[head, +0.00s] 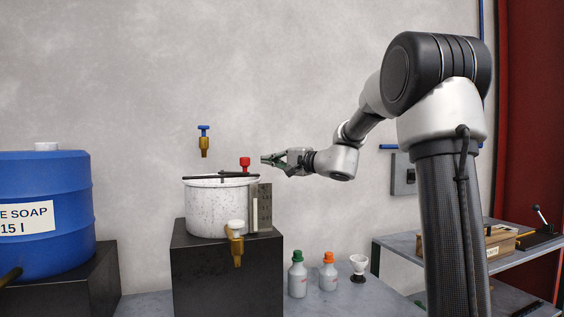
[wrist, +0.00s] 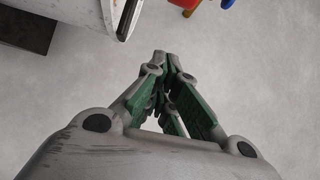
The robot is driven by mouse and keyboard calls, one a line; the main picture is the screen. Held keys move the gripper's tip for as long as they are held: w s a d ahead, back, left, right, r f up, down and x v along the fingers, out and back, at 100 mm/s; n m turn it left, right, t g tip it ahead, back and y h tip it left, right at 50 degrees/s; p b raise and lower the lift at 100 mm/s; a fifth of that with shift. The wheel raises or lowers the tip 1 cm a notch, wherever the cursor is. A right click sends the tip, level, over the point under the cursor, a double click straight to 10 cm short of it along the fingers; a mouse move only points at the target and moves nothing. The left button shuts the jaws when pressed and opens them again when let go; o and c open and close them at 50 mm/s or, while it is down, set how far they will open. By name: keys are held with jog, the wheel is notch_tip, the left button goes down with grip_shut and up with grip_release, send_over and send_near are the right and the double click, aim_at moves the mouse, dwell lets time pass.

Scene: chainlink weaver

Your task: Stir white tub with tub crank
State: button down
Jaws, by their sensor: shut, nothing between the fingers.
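The speckled white tub (head: 212,205) stands on a black block. The tub crank appears as a thin dark bar (head: 208,178) lying across the tub's top; its details are too small to tell. My gripper (head: 265,160) is shut and empty, pointing left, near the tub's upper right and a little above rim height. It appears apart from the tub and crank. In the wrist view my gripper's fingertips (wrist: 166,60) meet, and the tub (wrist: 65,18) shows at the upper left with a dark bar along its side. I cannot tell whether that bar is the crank.
A blue tap (head: 204,140) is on the wall above the tub. A red knob (head: 245,163) shows behind the rim, close to my gripper. A brass tap (head: 236,245) sticks out from the tub's front. A blue barrel (head: 45,235) stands left; small bottles (head: 298,275) stand right.

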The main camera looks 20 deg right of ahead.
jog(key=a, duration=0.4)
jog(key=shift+s+a, duration=0.2)
jog(key=shift+s, duration=0.05)
dwell(0.3)
